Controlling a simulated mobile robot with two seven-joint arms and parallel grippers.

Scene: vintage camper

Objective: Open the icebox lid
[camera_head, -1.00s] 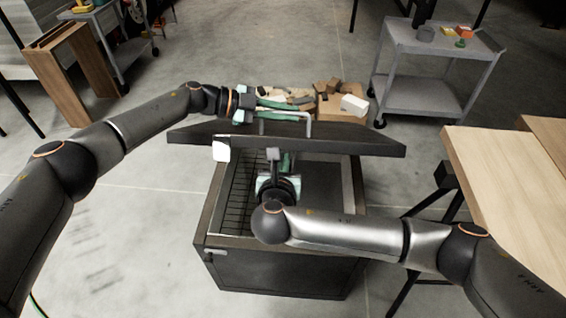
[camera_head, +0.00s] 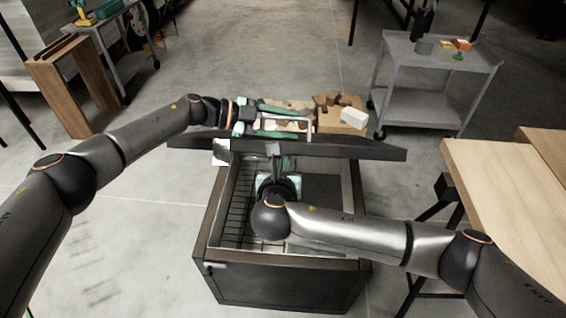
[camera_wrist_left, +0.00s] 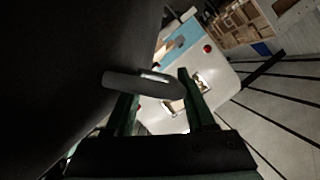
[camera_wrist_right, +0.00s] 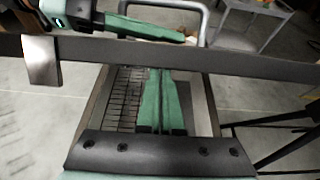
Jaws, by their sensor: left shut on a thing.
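The dark icebox (camera_head: 285,282) stands open in the middle of the head view. Its lid (camera_head: 350,148) is raised and seen nearly edge-on; it also crosses the right wrist view (camera_wrist_right: 250,64). My left gripper (camera_head: 288,122) is on the lid's far side, shut on the metal lid handle (camera_head: 310,124). The handle bar lies between the fingers in the left wrist view (camera_wrist_left: 140,84). My right gripper (camera_wrist_right: 160,75) has its green fingers together with nothing visible between them. It is over the icebox opening, on the near side of the lid; whether it touches the lid is unclear.
A wire rack (camera_head: 237,205) lies inside the icebox at left. A wooden table (camera_head: 510,190) stands close at right. A grey cart (camera_head: 435,75) is at back right, and boxes (camera_head: 345,117) lie behind the lid. Floor at left is clear.

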